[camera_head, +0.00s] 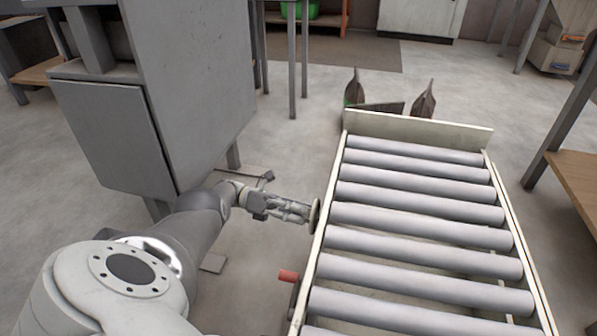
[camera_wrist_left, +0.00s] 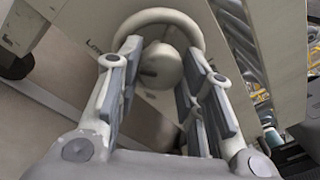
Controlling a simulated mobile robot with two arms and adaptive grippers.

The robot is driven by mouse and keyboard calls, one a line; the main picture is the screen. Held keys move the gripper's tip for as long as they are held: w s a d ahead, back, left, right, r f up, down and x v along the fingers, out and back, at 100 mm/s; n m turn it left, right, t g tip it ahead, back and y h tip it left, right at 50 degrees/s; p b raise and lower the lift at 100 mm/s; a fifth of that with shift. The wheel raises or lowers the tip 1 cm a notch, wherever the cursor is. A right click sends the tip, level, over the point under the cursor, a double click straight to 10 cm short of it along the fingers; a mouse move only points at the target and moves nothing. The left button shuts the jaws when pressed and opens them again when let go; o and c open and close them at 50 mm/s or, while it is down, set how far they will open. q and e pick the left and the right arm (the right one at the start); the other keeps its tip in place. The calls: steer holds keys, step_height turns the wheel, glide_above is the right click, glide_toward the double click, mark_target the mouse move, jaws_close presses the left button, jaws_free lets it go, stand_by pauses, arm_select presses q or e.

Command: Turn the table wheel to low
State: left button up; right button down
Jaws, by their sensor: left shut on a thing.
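The table wheel (camera_head: 315,214) is a small pale wheel on the left side of the roller table (camera_head: 417,130). In the left wrist view its light ring-shaped rim (camera_wrist_left: 160,15) and round hub show between my fingers, and lettering that looks like "Low" stands on the panel to its left. My left gripper (camera_head: 304,212) reaches the wheel from the left and is shut on it, one finger on each side of the hub. The exact finger contact is hard to see. My right gripper is not in view.
A red-handled lever (camera_head: 288,276) sticks out from the table's left side, nearer than the wheel. A large grey machine cabinet (camera_head: 115,135) stands at the left, close to my left arm. Two dark upright pieces (camera_head: 424,100) stand beyond the table's far end.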

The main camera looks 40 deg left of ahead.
arm_select(q)
steer(key=shift+f+n+b, duration=0.15)
steer(key=shift+n+b, duration=0.15)
steer(key=shift+n, duration=1.9)
steer(key=shift+s, duration=0.1)
steer(key=o, duration=1.1)
steer(key=shift+c, duration=0.2)
